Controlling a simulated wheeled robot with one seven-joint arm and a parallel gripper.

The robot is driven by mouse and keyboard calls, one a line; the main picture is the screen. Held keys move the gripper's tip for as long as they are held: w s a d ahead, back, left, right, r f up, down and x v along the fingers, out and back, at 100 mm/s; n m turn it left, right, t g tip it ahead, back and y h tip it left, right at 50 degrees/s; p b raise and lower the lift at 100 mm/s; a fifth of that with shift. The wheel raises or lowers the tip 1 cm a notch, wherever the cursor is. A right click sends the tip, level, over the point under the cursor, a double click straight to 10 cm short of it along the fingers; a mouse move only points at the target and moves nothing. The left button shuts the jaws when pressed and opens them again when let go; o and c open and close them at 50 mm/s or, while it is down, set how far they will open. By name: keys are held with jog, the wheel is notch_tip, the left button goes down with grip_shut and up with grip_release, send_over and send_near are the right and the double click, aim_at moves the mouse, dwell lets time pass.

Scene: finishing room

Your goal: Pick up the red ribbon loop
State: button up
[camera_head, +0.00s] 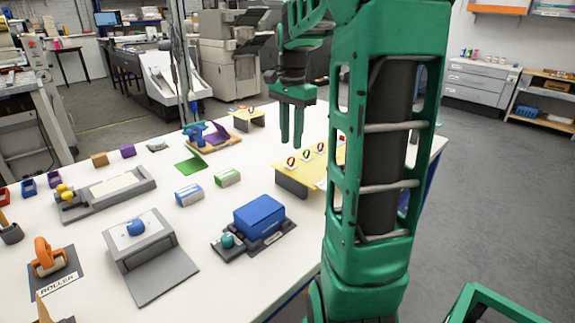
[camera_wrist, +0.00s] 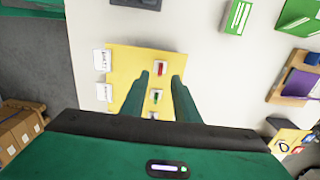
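The red ribbon loop (camera_head: 291,160) stands at the near left end of a row on a low yellow stand (camera_head: 290,179). A green loop (camera_head: 306,154) and a further loop (camera_head: 320,147) stand beside it. My gripper (camera_head: 291,145) points down just above the red loop, its two green fingers apart and empty. In the wrist view the red loop (camera_wrist: 160,69) appears between the fingertips (camera_wrist: 160,76), with the green loop (camera_wrist: 156,97) behind it, nearer my palm. Whether the fingertips reach down beside the red loop, I cannot tell.
White cards (camera_wrist: 102,60) lie along the stand's edge. A blue box (camera_head: 259,216) on a dark base stands in front, and green-and-white (camera_head: 228,177) and blue-and-white boxes (camera_head: 189,194) to the left. A second small yellow stand (camera_head: 247,122) is farther back. My arm hides the table's right part.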

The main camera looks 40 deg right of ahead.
aim_at(291, 162)
jog(key=shift+w+d+f, duration=0.1)
jog(key=shift+f, duration=2.7)
grip_shut()
